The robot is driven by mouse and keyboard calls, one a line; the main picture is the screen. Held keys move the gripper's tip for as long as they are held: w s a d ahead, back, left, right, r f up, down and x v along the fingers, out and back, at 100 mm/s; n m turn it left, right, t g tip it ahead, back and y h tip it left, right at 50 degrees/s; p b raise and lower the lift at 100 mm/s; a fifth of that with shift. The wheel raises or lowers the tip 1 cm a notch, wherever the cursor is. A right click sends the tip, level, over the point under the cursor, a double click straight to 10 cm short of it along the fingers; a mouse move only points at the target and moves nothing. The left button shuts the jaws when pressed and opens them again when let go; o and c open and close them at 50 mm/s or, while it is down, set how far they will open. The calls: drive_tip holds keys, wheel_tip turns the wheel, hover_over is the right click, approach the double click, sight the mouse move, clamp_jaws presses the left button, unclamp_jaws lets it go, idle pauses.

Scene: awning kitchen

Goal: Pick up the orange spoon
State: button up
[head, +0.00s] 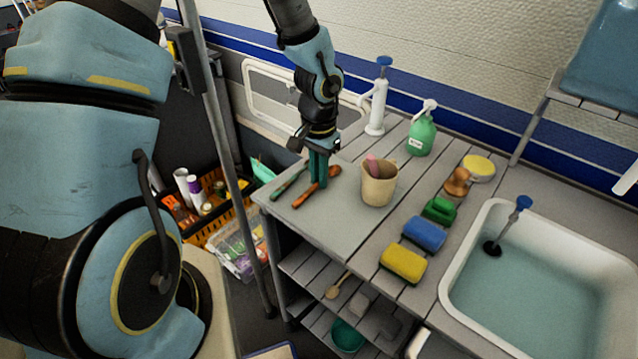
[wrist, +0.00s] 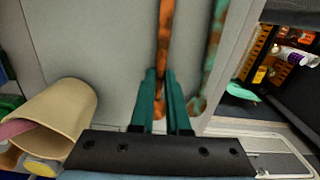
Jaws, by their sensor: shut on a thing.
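The orange spoon (head: 303,199) is at the left end of the grey slatted counter, its rounded end showing right of my fingers in the head view. In the wrist view the orange spoon (wrist: 166,28) runs up from between my teal fingertips. My gripper (head: 318,184) points down over the counter and is shut on the spoon. It also shows in the wrist view (wrist: 161,74). The fingers hide the spoon's middle. I cannot tell whether the spoon touches the counter.
A green-and-orange utensil (head: 288,182) lies close beside the spoon. A beige cup (head: 379,188) with a pink thing in it stands to the right. Sponges, a green spray bottle (head: 423,133) and a sink (head: 470,235) are farther right. The counter's front left is clear.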

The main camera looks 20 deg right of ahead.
clamp_jaws()
wheel_tip(320, 180, up, 10)
drive_tip(key=b, duration=0.1)
idle(0.5)
drive_tip(key=shift+r, duration=0.1)
idle(0.9)
